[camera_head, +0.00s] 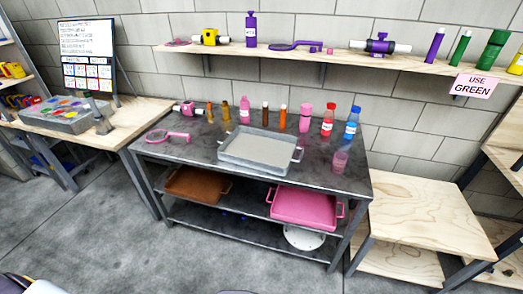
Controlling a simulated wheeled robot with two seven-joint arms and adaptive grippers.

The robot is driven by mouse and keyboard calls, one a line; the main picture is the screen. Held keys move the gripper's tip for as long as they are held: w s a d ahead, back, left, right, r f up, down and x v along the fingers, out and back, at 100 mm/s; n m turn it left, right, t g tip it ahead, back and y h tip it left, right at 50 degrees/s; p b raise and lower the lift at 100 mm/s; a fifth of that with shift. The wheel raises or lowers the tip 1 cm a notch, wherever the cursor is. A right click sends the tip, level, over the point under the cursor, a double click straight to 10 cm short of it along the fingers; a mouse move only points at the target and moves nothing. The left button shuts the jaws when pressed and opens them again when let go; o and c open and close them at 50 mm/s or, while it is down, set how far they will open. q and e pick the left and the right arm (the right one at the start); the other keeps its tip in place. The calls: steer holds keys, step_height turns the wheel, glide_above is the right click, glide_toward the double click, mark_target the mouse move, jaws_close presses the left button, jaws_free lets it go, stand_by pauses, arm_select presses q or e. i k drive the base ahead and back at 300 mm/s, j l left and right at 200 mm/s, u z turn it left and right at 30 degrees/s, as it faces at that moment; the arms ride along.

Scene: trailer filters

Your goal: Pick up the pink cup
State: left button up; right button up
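A translucent pink cup (341,159) stands at the right end of the dark metal table (200,152), in front of the blue-capped bottle. Nothing covers it, and no gripper is near it. A taller pink container (304,118) stands further back on the same table. Neither of my grippers shows in the head view.
A grey tray (229,157) sits mid-table, left of the cup. A red-capped bottle (327,121) and a blue-capped bottle (351,124) stand behind the cup. A pink tray (303,222) and a brown tray (197,194) lie below. A wooden table (417,205) stands right.

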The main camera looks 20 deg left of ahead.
mark_target(339, 163)
steer(key=i+j, duration=0.1)
steer(key=j, duration=0.35)
steer(key=i+j, duration=0.15)
steer(key=j, duration=0.35)
steer(key=i+j+z, duration=0.1)
steer(key=j, duration=0.35)
steer(key=i+j, duration=0.15)
steer(key=j, duration=0.35)
steer(key=i+j, duration=0.1)
steer(key=j, duration=0.4)
